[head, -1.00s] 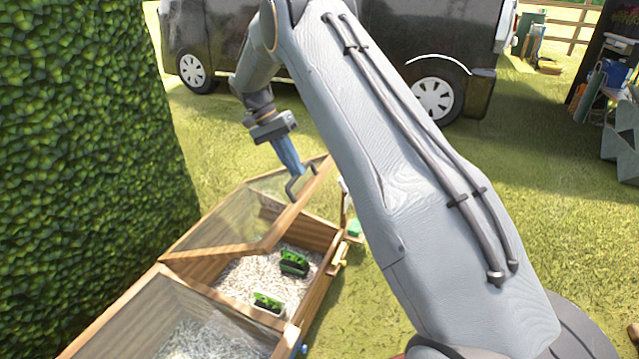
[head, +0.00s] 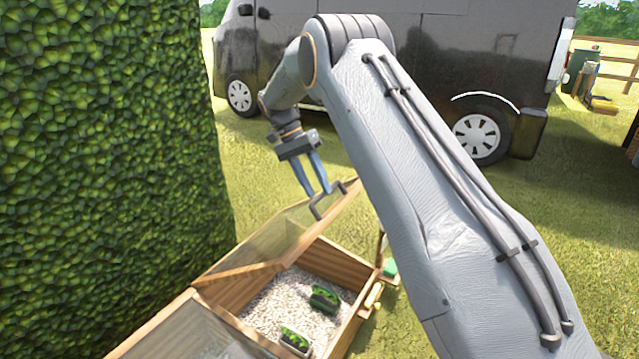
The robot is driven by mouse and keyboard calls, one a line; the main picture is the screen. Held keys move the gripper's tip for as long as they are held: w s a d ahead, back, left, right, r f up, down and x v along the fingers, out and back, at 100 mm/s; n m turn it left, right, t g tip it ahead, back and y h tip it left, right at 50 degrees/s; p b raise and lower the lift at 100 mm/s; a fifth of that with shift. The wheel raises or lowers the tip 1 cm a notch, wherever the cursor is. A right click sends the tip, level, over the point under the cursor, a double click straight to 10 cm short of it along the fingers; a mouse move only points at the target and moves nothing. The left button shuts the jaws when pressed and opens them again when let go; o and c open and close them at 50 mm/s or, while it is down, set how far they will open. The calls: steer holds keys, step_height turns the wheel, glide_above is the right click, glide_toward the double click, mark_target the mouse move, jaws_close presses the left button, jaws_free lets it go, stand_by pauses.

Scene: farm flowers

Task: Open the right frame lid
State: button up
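The right frame lid (head: 312,236), a wood-rimmed clear panel, is raised and tilted over the right frame box (head: 343,262), leaving the gravel inside visible. A dark bent handle (head: 318,212) stands on the lid's front edge. My gripper (head: 320,192) is at this handle with its two blue fingers spread apart. The fingertips are close to the handle; I cannot tell whether they touch it. Nothing shows clamped between them.
Two dark planters with green plants (head: 325,298) (head: 295,343) sit on the gravel. A second, glass-topped frame (head: 190,335) adjoins at lower left. A tall hedge (head: 100,150) stands left, a black van (head: 370,90) behind.

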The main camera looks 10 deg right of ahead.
steer(key=shift+d+r, duration=0.15)
steer(key=shift+d, duration=0.1)
stand_by(0.5)
steer(key=v, duration=0.7)
steer(key=shift+a+r, duration=0.15)
steer(key=shift+r, duration=0.2)
